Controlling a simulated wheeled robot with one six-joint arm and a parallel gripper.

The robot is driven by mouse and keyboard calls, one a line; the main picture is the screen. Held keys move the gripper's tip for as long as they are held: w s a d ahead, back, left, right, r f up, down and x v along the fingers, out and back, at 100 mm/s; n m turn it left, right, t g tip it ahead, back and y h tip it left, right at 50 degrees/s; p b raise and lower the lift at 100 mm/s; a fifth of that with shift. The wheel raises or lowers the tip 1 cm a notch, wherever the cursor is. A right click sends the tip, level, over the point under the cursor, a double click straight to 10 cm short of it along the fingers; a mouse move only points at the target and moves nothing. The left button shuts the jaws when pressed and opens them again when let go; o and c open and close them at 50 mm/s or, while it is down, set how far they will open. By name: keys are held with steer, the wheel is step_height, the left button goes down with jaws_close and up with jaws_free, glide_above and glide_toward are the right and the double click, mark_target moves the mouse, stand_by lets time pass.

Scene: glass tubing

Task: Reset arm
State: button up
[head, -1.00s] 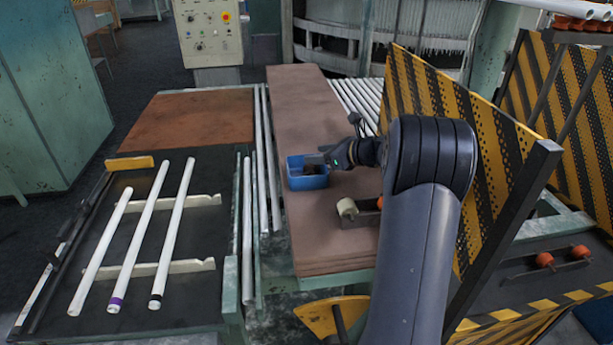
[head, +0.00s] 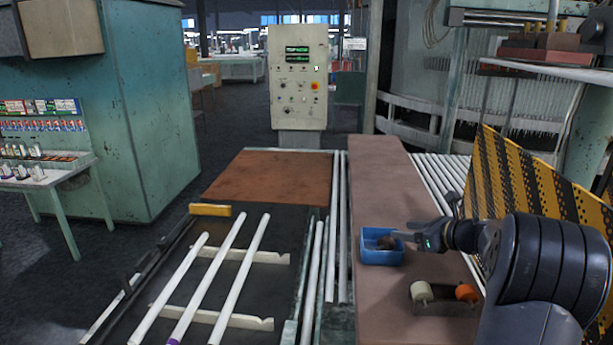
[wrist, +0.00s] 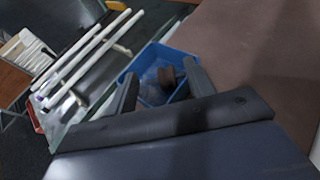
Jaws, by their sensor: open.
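My gripper (head: 405,234) is at the right edge of a blue bin (head: 374,255) on the brown bench top (head: 390,180). In the wrist view my gripper (wrist: 158,85) is open, with its two fingers spread apart over the near side of the blue bin (wrist: 148,57). A small brown, spool-like object (wrist: 167,78) lies in the bin between the fingers and appears not gripped. In the head view this brown object (head: 386,242) shows inside the bin, close to the fingertips. My arm reaches in from the lower right.
Three white glass tubes (head: 204,280) lie on notched supports on the dark table at left. A holder with a cream roller (head: 421,291) and an orange roller (head: 466,292) sits near my arm. A yellow-black striped guard (head: 535,200) stands at right. A control panel (head: 298,80) stands behind.

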steer(key=x, duration=0.1)
steer(key=p+x, duration=0.1)
steer(key=x, duration=0.2)
steer(key=shift+w+a+r+p, duration=0.25)
steer(key=shift+w+r+p, duration=0.05)
steer(key=shift+w+p, duration=0.05)
step_height(320, 180, up, 3)
steer(key=shift+s+d+r+p, duration=0.1)
steer(key=shift+s+p, duration=0.05)
steer(key=shift+p, duration=1.05)
steer(key=shift+r+p, duration=0.6)
steer(key=shift+r, duration=0.3)
steer(key=shift+f, duration=0.1)
